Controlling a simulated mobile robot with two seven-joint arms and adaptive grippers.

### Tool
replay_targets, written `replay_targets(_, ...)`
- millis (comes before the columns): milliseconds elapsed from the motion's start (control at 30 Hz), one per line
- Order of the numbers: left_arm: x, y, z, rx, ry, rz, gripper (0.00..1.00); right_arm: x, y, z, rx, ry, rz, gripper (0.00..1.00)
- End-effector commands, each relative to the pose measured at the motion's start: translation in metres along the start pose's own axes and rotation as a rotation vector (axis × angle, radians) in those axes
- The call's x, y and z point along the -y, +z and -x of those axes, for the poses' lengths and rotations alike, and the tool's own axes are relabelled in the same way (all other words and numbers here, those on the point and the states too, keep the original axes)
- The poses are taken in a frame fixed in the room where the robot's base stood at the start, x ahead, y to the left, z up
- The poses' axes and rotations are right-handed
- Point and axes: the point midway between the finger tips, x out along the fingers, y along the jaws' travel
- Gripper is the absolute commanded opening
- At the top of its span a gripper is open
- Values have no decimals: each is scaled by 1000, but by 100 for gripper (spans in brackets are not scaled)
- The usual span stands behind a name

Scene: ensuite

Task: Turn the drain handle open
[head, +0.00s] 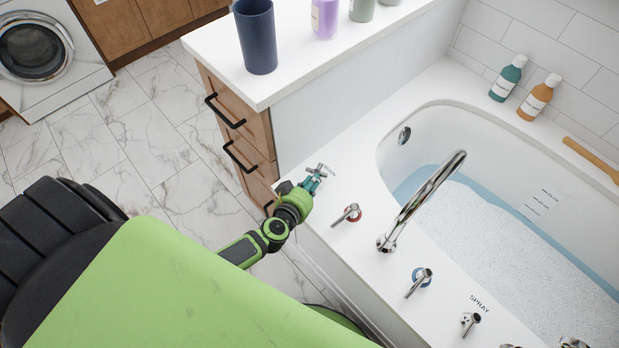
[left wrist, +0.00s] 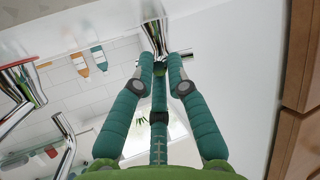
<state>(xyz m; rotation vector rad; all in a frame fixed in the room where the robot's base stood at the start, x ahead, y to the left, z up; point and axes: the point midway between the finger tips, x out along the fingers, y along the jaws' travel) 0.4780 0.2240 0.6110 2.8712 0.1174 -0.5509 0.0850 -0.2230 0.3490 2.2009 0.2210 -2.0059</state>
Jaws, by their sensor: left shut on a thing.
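The drain handle (head: 322,167) is a small chrome tap handle on the white tub deck, next to lettering that is partly hidden. My left gripper (head: 312,182) reaches it from the front left edge of the deck. In the left wrist view, the chrome drain handle (left wrist: 154,34) stands at the top middle. The teal fingers of my left gripper (left wrist: 161,60) are closed in on its lower part, one on each side, with a bit of crossbar showing past the right finger. My right gripper is not in view.
A chrome handle with a red ring (head: 347,214), the spout (head: 425,200) and a blue-ringed handle (head: 420,281) stand along the deck. The tub (head: 520,230) holds foamy water. A drawer cabinet (head: 236,125) with a white counter stands behind my left gripper.

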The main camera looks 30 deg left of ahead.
Motion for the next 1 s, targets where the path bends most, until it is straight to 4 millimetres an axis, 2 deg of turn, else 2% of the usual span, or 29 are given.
replay_targets(33,-3,-2,2,-1,-33,17,0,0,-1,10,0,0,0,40)
replay_targets(300,-10,2,0,-35,-196,84,0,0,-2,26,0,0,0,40)
replay_targets(600,-13,4,-2,-59,-308,129,0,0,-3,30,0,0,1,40)
replay_targets(1000,-13,6,-2,-64,-333,138,0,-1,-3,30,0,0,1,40)
